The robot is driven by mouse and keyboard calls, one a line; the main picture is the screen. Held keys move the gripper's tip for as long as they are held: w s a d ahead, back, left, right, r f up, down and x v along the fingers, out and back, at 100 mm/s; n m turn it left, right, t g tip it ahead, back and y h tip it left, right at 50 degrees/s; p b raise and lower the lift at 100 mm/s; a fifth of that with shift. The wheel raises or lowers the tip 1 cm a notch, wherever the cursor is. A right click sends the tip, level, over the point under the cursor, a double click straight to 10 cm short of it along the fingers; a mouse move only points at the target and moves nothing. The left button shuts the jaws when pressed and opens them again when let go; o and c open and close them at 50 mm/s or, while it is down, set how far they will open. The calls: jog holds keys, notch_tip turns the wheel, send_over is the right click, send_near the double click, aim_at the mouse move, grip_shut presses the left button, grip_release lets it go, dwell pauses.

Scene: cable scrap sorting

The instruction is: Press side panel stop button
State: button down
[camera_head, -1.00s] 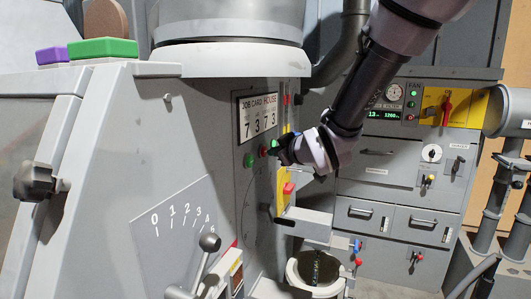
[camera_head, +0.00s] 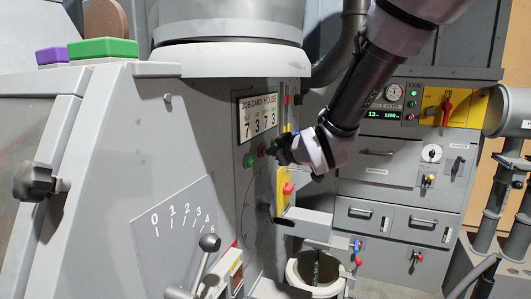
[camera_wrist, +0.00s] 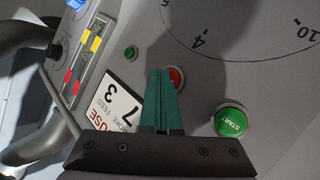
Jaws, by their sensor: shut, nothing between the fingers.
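The red stop button (camera_wrist: 176,78) is on the grey side panel, partly hidden behind my gripper's fingertips in the wrist view. In the head view the red button (camera_head: 262,152) shows just left of the fingertips. My gripper (camera_wrist: 162,72) has its green fingers closed together with nothing between them. Its tips are at the left edge of the red button in the wrist view; I cannot tell whether they touch it. In the head view my gripper (camera_head: 271,151) points left at the panel. The green START button (camera_wrist: 230,121) is right of the fingers.
A smaller green button (camera_wrist: 131,52) and a job card sign (camera_head: 258,116) are near the red button. A red button on a yellow plate (camera_head: 285,195) sits below my gripper. A lever (camera_head: 209,243) and a grey shelf (camera_head: 307,222) stick out lower down.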

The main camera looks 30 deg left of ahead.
jog(key=shift+d, duration=0.75)
jog(key=shift+w+d, duration=0.1)
jog(key=d, duration=0.4)
jog(key=shift+w+d, duration=0.25)
jog(key=shift+d, duration=0.15)
jog(key=shift+d, duration=0.1)
dwell(0.4)
